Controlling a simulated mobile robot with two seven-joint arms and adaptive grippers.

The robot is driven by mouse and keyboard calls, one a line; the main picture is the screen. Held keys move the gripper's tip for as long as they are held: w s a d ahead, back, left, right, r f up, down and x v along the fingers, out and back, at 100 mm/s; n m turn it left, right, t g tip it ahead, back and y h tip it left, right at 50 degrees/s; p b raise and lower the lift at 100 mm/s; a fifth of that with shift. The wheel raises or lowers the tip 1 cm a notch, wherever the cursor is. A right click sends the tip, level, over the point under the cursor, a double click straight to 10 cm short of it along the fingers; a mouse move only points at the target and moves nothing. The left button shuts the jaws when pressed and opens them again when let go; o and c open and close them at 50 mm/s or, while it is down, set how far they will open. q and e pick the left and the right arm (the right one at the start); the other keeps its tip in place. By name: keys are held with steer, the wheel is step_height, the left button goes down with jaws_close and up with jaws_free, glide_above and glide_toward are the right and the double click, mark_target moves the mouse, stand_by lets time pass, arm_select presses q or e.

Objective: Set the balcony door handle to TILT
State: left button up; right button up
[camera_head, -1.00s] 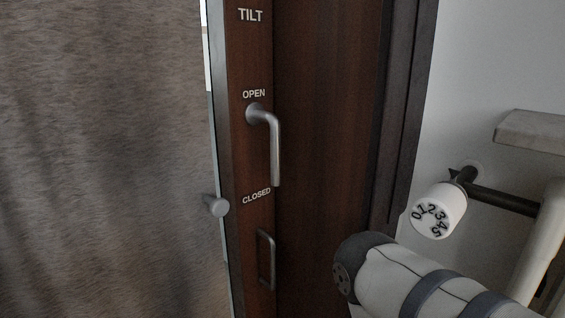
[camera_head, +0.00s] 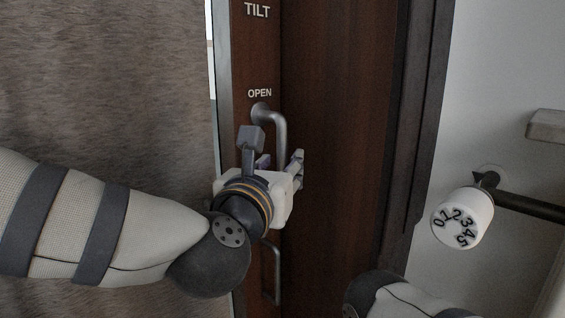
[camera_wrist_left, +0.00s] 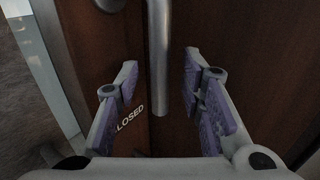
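The balcony door handle (camera_head: 279,133) is a grey metal lever on the dark brown door frame. Its grip hangs down from the pivot beside the OPEN label (camera_head: 259,93), with the TILT label (camera_head: 257,11) above. My left gripper (camera_head: 272,147) is at the lower part of the lever. In the left wrist view the lever (camera_wrist_left: 159,60) hangs between the two spread, purple-padded fingers (camera_wrist_left: 158,88), with a gap on each side. The CLOSED label (camera_wrist_left: 130,117) shows partly behind the left finger. My right gripper is out of view; only part of my right arm shows at the bottom.
A fixed pull bracket (camera_head: 270,275) sits lower on the door, partly behind my left arm. A radiator valve (camera_head: 462,217) with a numbered white knob is at the right. A furry brown curtain (camera_head: 100,80) fills the left side.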

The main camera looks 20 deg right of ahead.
arm_select(q)
steer(key=shift+x, duration=1.15)
steer(key=shift+s, duration=0.1)
jaws_close()
